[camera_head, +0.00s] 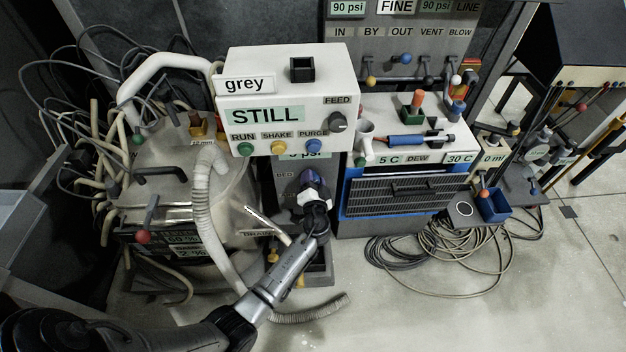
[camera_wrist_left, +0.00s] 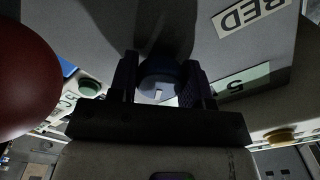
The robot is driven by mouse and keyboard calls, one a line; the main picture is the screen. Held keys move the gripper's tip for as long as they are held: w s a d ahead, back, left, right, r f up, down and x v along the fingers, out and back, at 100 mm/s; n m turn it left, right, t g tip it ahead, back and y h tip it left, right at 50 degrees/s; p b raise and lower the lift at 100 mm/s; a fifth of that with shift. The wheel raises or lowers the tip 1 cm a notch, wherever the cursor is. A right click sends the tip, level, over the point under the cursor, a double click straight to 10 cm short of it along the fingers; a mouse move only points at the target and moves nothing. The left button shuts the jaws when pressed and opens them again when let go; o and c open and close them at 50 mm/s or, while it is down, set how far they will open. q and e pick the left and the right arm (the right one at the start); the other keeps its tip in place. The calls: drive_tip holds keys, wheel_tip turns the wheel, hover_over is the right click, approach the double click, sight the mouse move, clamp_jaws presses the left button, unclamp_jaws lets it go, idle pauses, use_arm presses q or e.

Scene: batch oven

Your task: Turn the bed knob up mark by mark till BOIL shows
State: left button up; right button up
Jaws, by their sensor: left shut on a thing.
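The bed knob (camera_wrist_left: 158,80) is a dark round knob with a pale pointer mark, on the grey panel below the white STILL box. In the left wrist view it sits between the two dark fingers of my left gripper (camera_wrist_left: 160,88), which is shut on it. The label BED (camera_wrist_left: 250,14) is beside it, upside down. A pale green readout (camera_wrist_left: 243,84) shows part of a 5. In the head view my left gripper (camera_head: 308,180) reaches the panel and covers the knob. The readout there (camera_head: 306,155) shows part of "psi". My right gripper is not in view.
The white box (camera_head: 290,75) reading STILL overhangs the panel, with green, yellow and blue buttons. A ribbed hose (camera_head: 212,200) and a tank stand to the left. The blue-framed unit (camera_head: 405,190) stands to the right. In the wrist view a large red ball (camera_wrist_left: 25,75) is close on the left.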

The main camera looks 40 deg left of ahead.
use_arm(q)
drive_tip(key=m, duration=0.3)
drive_tip(key=shift+m, duration=0.3)
drive_tip(key=shift+m+p, duration=0.95)
drive_tip(key=shift+m, duration=1.35)
drive_tip(key=o, duration=0.9)
drive_tip(key=shift+s+d, duration=0.1)
